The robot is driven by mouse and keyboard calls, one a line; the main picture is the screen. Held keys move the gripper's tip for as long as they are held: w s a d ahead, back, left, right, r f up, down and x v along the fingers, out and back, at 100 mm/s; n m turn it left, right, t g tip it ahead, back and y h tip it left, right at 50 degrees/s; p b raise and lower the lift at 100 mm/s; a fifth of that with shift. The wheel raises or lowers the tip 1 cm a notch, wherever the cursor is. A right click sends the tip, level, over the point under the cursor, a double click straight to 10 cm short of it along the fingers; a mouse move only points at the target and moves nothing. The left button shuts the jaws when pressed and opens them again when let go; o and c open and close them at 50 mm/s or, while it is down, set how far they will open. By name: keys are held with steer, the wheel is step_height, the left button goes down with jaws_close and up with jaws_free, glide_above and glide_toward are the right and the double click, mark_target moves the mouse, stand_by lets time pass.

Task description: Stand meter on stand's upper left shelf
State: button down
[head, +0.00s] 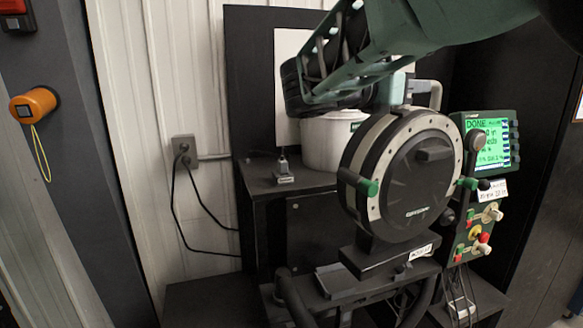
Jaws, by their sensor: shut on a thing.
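The seed meter (412,185) is a round black disc housing with a pale studded ring, green knobs at its sides and a dark foot. It is upright, slightly tilted in the picture, in front of the stand. My gripper (396,92) is at the meter's top, by the grey handle, and is shut on it; my green arm hides part of the grip. The stand (265,215) is black. Its upper left shelf (262,183) lies left of and behind the meter. Whether the meter's foot touches the lower support below it I cannot tell.
A white pot (322,143) stands at the back of the upper left shelf, with a small metal fitting (284,174) at its left. A control panel with a green screen (490,142) is right of the meter. Cables hang from a wall socket (184,149) at left.

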steer(key=s+d+f+n+t+y, duration=0.3)
steer(key=d+f+n+y, duration=0.1)
steer(key=f, duration=1.4)
steer(key=s+d+f+n+t+y, duration=0.3)
steer(key=f+y, duration=0.4)
steer(key=f, duration=1.1)
steer(key=s+d+f+n+t+y, duration=0.4)
steer(key=f+n+y, duration=0.1)
steer(key=f, duration=1.3)
steer(key=shift+s+d+n, duration=0.3)
steer(key=shift+s+n, duration=0.1)
steer(key=shift+n, duration=0.2)
steer(key=shift+w+r, duration=0.1)
steer(key=shift+r, duration=0.15)
steer(key=shift+f+t+b, duration=0.3)
steer(key=shift+f+b, duration=0.45)
steer(key=shift+b, duration=0.05)
steer(key=shift+d, duration=0.15)
